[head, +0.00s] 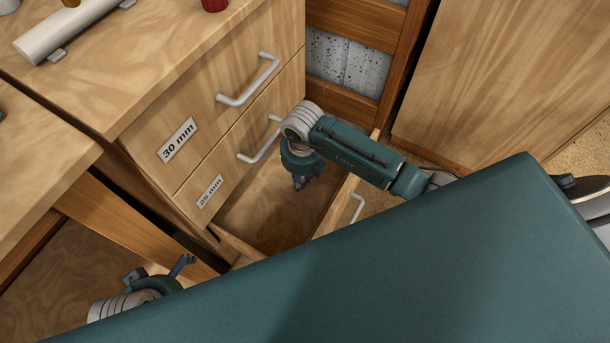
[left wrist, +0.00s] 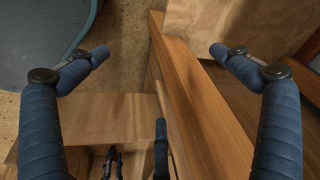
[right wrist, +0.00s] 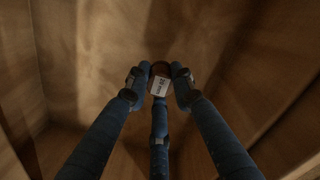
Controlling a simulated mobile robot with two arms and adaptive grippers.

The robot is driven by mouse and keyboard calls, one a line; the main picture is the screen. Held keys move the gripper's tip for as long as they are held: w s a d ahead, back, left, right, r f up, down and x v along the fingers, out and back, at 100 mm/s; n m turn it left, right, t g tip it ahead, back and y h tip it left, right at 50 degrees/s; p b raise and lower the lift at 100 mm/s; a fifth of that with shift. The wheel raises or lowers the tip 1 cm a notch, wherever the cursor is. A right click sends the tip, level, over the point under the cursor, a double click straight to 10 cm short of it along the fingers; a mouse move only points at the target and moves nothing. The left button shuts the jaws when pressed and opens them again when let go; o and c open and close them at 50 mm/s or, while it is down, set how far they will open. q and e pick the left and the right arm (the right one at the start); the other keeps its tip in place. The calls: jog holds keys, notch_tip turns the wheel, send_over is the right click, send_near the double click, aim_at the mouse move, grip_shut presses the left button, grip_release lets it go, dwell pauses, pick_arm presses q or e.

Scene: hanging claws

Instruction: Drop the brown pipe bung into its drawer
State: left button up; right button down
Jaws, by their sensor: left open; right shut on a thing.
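The brown pipe bung (right wrist: 160,68) shows in the right wrist view, with a pale label whose print I cannot read surely. My right gripper (right wrist: 159,82) is shut on it. In the head view my right gripper (head: 299,182) points down into an open lower drawer (head: 336,203), below the drawer marked 25 mm; the bung is too small to make out there. The open drawer's own label is not visible. My left gripper (head: 162,272) is open and empty at the lower left; it also shows open in the left wrist view (left wrist: 160,65).
Shut drawers marked 30 mm (head: 178,140) and 25 mm (head: 209,191) have protruding white handles. A white pipe (head: 75,25) and a red piece (head: 214,4) are on the cabinet top. A wooden beam (left wrist: 205,100) runs close beside my left gripper.

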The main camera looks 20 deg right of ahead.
jog(key=shift+a+f, duration=0.1)
jog(key=shift+f, duration=0.3)
pick_arm(q)
jog(key=shift+d+r, duration=0.25)
jog(key=shift+r, duration=0.9)
pick_arm(e)
jog(key=shift+f+b, duration=0.5)
jog(key=shift+f, duration=0.1)
jog(key=c, duration=1.5)
grip_release()
pick_arm(q)
jog(key=shift+s+r, duration=0.2)
jog(key=shift+r, duration=0.3)
